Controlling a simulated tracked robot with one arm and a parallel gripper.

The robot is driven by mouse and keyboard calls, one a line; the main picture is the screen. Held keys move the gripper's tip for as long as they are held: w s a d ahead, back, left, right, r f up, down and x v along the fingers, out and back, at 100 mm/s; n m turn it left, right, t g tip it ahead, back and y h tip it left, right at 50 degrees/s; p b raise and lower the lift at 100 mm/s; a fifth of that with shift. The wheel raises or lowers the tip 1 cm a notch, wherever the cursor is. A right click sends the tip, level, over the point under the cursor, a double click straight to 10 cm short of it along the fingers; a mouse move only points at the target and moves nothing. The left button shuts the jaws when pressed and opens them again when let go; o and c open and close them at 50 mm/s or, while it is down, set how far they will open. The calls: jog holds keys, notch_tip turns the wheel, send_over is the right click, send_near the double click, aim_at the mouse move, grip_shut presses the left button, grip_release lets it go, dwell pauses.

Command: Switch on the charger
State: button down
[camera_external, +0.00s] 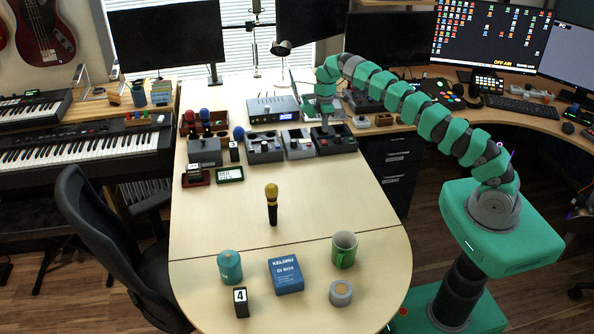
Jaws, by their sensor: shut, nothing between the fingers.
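My green arm reaches in from the right, and its gripper (323,124) points down, shut and empty, over a dark box (344,147) at the right end of the row of devices. The fingertips are small here, and I cannot tell whether they touch the box. No label marks the charger, so I cannot tell which device it is. The row also holds a grey box with round tops (265,156), a lighter grey box (299,154) and a grey box with a black knob (206,158). Any switch is too small to make out.
A grey unit with a display (272,116) stands behind the row. Red and blue microphones (205,115) stand at left. A yellow-topped microphone (272,210) stands mid-table. Nearer are a blue box (286,283), green mug (344,257) and teal container (229,267). Mid-table is mostly clear.

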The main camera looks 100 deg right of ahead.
jog(key=shift+a+f, duration=0.15)
jog(key=shift+f, duration=1.15)
jog(key=shift+a+f, duration=0.15)
jog(key=shift+f, duration=1.1)
jog(key=shift+f, duration=0.15)
jog(key=shift+d+r, duration=0.2)
jog(key=shift+d, duration=0.6)
jog(key=r+p, duration=0.1)
jog(key=r, duration=0.2)
jog(key=r+p, duration=0.1)
jog(key=shift+d+r+p, duration=0.3)
jog(key=shift+r, duration=1.95)
notch_tip(320, 180, up, 5)
jog(key=p, duration=0.6)
send_over(325, 142)
jog(key=d, duration=0.3)
jog(key=shift+w+r, duration=0.15)
